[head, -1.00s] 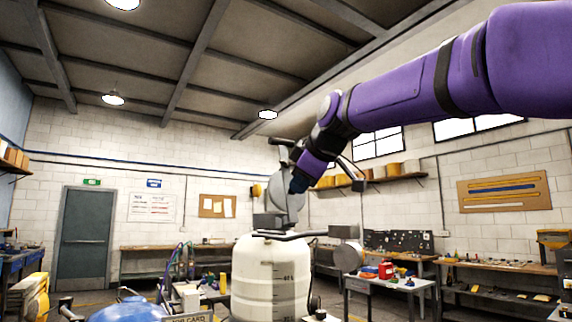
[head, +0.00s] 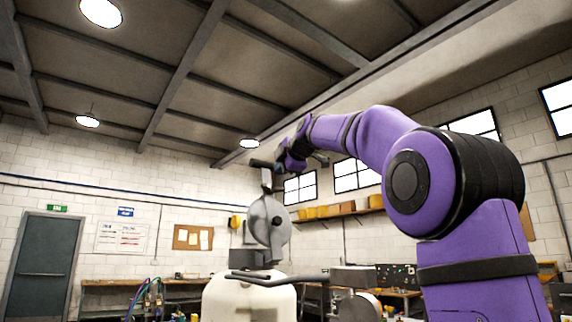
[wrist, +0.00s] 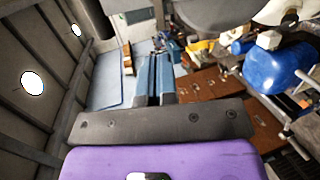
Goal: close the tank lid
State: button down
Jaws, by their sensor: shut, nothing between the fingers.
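The cream tank (head: 250,298) stands at the bottom centre of the head view, cut off by the frame's lower edge. Its round grey lid (head: 266,222) stands upright above the tank, open. Part of a grey disc, likely the lid, also crosses the top of the wrist view (wrist: 210,14). My gripper (head: 279,166) is small in the head view, near the lid's upper edge; I cannot tell whether it touches. In the wrist view its blue fingers (wrist: 155,62) are together with nothing between them.
A dark bar (head: 278,279) runs across the tank top, with a grey round part (head: 358,303) to its right. A blue rounded tank (wrist: 275,68) lies right in the wrist view. Workbenches and a shelf (head: 335,211) line the wall.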

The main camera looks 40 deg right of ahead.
jog(key=x, duration=0.8)
jog(key=shift+w, duration=0.2)
jog(key=shift+f, duration=0.1)
